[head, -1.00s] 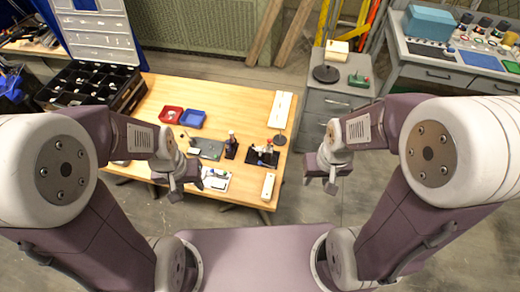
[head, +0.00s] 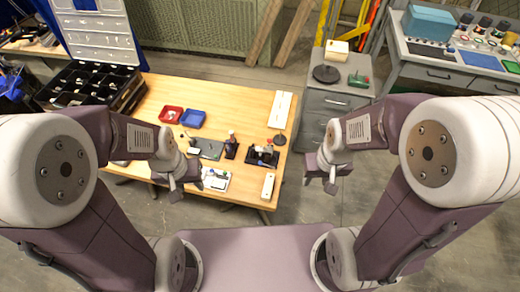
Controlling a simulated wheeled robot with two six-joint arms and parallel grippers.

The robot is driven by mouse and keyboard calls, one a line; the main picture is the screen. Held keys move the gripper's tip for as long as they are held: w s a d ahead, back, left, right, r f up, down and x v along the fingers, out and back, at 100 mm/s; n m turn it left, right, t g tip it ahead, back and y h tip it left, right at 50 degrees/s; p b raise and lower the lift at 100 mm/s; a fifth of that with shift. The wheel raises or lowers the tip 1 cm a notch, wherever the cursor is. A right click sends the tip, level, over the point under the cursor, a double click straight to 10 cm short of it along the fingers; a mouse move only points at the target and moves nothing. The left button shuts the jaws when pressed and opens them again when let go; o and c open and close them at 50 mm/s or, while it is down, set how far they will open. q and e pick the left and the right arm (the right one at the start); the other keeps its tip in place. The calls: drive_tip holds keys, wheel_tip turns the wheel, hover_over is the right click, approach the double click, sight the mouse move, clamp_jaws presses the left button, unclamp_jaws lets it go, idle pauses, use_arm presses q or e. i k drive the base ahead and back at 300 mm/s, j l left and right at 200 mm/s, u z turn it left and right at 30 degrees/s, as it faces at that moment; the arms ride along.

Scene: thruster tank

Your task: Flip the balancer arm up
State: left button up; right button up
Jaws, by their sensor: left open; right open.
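I cannot single out the balancer arm with certainty at this size. A small black device (head: 263,158) with pale parts stands at the right side of the wooden table (head: 235,105). A white flat panel (head: 281,109) lies behind it, with a dark round piece (head: 280,140) at its near end. My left gripper (head: 175,194) is open and empty over the table's near left part, apart from the device. My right gripper (head: 331,187) is open and empty beyond the table's right edge, over the floor.
Red (head: 170,115) and blue (head: 192,119) trays, a dark mat (head: 208,149), a small dark bottle (head: 231,145) and a white box (head: 268,186) are on the table. A black compartment case (head: 90,85) stands at left. A grey drawer cabinet (head: 335,98) stands at right.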

sight(269, 150)
drive_tip(key=i+l+u, duration=0.15)
drive_tip(key=l+u, duration=0.5)
drive_tip(key=u, duration=0.15)
drive_tip(key=i+l+u, duration=0.1)
drive_tip(key=l+u, duration=0.3)
